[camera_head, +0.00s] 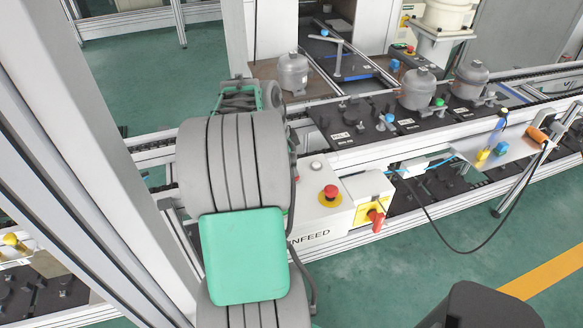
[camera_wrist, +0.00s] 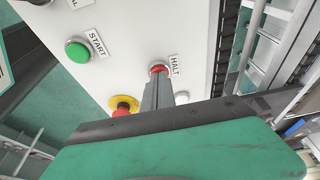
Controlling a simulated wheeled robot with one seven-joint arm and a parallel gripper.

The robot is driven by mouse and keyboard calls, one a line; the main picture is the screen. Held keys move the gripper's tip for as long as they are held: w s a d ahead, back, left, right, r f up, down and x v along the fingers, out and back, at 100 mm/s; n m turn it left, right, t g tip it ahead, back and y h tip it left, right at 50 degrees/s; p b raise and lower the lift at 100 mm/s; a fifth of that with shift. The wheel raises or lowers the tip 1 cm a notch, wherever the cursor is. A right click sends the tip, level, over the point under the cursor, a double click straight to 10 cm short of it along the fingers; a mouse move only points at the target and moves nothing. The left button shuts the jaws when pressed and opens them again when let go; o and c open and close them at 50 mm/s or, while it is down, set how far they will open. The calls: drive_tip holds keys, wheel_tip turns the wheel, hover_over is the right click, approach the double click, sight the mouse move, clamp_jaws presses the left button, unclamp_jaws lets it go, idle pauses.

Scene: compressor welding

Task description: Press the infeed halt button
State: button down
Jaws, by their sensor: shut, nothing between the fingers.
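The infeed control box (camera_head: 318,222) stands below the conveyor in the head view, partly hidden by my arm. In the wrist view its white panel (camera_wrist: 140,35) carries the red halt button (camera_wrist: 158,68), beside a HALT label (camera_wrist: 174,66). My gripper (camera_wrist: 158,80) is shut and empty. Its fingertips overlap the lower part of the halt button in the wrist view; I cannot tell whether they touch it. The gripper is hidden behind my arm in the head view.
A green start button (camera_wrist: 77,51), a red mushroom button on yellow (camera_wrist: 123,106) and a white button (camera_wrist: 182,98) share the panel. A red-yellow rotary switch (camera_head: 375,216) is to the right. Grey compressors (camera_head: 417,88) stand on the conveyor behind.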

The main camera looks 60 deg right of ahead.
wheel_tip(320, 180, down, 2)
drive_tip(key=shift+a+f+b, duration=0.1)
drive_tip(key=shift+a+b, duration=0.05)
drive_tip(key=shift+b, duration=0.75)
drive_tip(key=shift+s+a, duration=0.1)
drive_tip(key=shift+s, duration=0.05)
drive_tip(key=shift+f, duration=0.1)
drive_tip(key=shift+a, duration=0.1)
drive_tip(key=r+p, duration=0.1)
drive_tip(key=r, duration=0.1)
drive_tip(key=r+p, duration=0.1)
drive_tip(key=r, duration=0.1)
drive_tip(key=r+p, duration=0.1)
drive_tip(key=shift+d+r+p, duration=0.3)
drive_tip(key=shift+r+p, duration=0.1)
drive_tip(key=v, duration=1)
drive_tip(key=shift+w, duration=0.2)
drive_tip(key=shift+s+f, duration=0.1)
drive_tip(key=shift+f, duration=0.05)
